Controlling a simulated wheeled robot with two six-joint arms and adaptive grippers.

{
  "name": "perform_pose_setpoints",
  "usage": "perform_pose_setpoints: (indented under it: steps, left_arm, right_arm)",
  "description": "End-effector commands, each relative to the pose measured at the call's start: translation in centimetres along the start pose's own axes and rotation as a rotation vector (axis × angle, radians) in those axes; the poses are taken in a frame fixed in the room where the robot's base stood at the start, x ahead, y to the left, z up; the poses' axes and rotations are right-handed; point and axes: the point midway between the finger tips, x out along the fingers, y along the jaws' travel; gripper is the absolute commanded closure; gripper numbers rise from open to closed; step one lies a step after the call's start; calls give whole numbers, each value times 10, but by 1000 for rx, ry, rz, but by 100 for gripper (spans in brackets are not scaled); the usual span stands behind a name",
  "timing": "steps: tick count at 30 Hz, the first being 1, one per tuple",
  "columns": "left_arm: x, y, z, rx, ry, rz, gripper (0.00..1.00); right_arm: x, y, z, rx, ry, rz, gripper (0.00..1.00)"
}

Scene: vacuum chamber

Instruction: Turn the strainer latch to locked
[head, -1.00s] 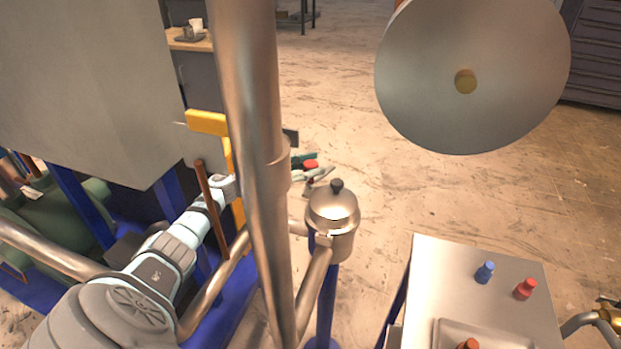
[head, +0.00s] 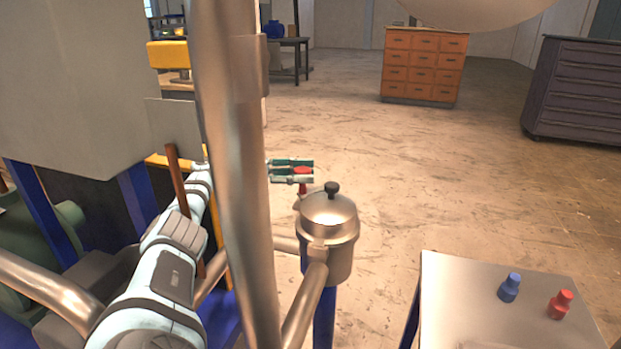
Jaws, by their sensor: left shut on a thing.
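The strainer is a shiny metal pot (head: 329,232) with a black knob on its lid, standing on a blue post right of the thick upright pipe. The latch is a small red handle (head: 303,171) on a short reddish stem at the far left side of the strainer. My left gripper (head: 307,172) reaches from behind the upright pipe and is shut on the red latch handle, one finger on each side. The pipe hides part of my left arm and wrist. My right gripper is not in view.
A thick upright pipe (head: 231,180) stands between the camera and my left wrist. A metal-topped table (head: 465,300) at the lower right holds a blue knob (head: 510,287) and a red knob (head: 560,304). Open floor lies behind the strainer.

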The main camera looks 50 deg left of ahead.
Motion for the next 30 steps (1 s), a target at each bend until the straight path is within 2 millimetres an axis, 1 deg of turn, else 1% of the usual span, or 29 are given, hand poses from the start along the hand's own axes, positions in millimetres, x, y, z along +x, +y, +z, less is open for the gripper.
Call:
perform_pose_setpoints:
  steps: [5, 6, 8, 9, 17, 20, 23, 27, 30]
  left_arm:
    - [1, 0, 1, -1, -5, 1, 100]
    - [1, 0, 1, -1, -5, 1, 64]
    - [1, 0, 1, -1, -5, 1, 54]
    - [1, 0, 1, -1, -5, 1, 48]
    - [2, 0, 1, -1, -3, 2, 48]
    - [2, -1, -4, 1, -3, 2, 48]
    - [2, -1, -22, 4, -2, 2, 48]
    - [3, -2, -59, 6, 1, 3, 48]
    - [3, -3, -82, 4, 2, 2, 48]
  right_arm:
    - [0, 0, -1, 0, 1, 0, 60]
    - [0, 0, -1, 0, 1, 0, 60]
    - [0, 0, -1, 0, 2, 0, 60]
    - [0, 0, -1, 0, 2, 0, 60]
    - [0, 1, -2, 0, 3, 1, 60]
    - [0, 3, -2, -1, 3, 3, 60]
    - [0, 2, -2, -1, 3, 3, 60]
    - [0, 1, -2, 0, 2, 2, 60]
    - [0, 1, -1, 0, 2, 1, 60]
